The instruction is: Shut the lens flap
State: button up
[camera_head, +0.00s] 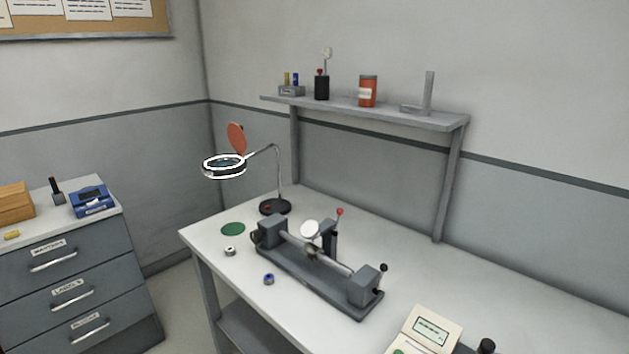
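The lens flap (237,138) is a reddish-orange disc that stands up, tilted open, at the back edge of the magnifier's ring. The magnifier lens (224,166) has a white, lit-looking ring with a dark rim, and its glass is uncovered. A thin curved gooseneck (278,165) holds it from a round black base (275,207) on the white workbench. The lens hangs out near the bench's left end, above a green disc (233,229). My gripper is not in this view.
A grey bench device with a rod (312,262) stands on the workbench (430,250). Small ring-like parts (230,251) lie in front of it. A beige meter (425,331) is at lower right. A shelf (380,111) holds several items. A drawer cabinet (70,270) stands at left.

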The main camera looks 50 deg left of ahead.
aim_at(235, 134)
jog(key=u, duration=2.75)
jog(key=i, duration=1.3)
jog(key=z, duration=0.75)
